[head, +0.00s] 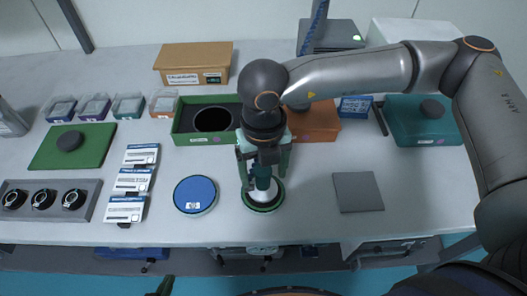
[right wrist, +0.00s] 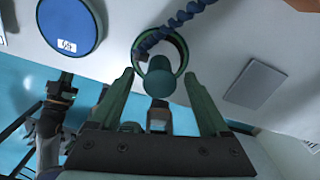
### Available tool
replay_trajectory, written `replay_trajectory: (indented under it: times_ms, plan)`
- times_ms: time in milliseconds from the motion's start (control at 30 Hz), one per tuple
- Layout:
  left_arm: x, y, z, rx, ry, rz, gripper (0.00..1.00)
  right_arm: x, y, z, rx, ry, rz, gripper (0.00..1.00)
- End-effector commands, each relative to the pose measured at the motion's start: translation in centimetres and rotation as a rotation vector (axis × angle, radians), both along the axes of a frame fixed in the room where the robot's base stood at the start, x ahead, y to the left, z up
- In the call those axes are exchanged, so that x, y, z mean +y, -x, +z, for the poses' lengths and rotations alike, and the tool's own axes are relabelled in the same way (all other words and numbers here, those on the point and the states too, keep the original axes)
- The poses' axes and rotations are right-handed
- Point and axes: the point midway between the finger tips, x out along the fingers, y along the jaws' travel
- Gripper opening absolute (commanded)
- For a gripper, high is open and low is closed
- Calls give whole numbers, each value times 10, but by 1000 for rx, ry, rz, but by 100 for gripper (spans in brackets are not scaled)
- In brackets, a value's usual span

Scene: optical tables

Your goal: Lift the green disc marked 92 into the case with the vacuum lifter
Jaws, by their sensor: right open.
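A green-rimmed disc (head: 266,208) lies on the table, mostly covered by the vacuum lifter (head: 262,178), so I cannot read its marking. The lifter stands upright on it, with a teal handle and knob (right wrist: 160,82) and a blue coiled hose (right wrist: 172,28). My right gripper (head: 263,168) is open, with its fingers on either side of the lifter handle; in the right wrist view the knob sits between the fingers. The open green case (head: 188,137) with a round black recess stands behind, to the left. Only a tip of my left gripper (head: 163,287) shows at the bottom edge.
A blue labelled disc (head: 195,194) lies left of the lifter. A grey square plate (head: 358,192) lies to the right. A brown case (head: 318,125) stands behind.

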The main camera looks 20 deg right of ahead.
Motion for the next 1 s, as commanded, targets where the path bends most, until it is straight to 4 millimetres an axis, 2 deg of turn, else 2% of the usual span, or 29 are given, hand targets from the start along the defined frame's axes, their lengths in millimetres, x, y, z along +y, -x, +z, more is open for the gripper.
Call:
replay_trajectory:
  times_ms: [100, 233, 600, 1000]
  plan:
    - [0, 0, 2, 1, 0, 0, 0, 0, 0, -16, 2, 1, 0, 80]
    - [0, 0, 2, 1, 0, 0, 0, 0, 0, -26, 2, 0, 0, 80]
    - [0, 1, 2, 1, 0, 0, 0, 0, 0, -30, 0, -2, 1, 79]
    - [0, 1, 2, 1, 0, 0, 0, 0, 0, -30, 0, -1, 1, 34]
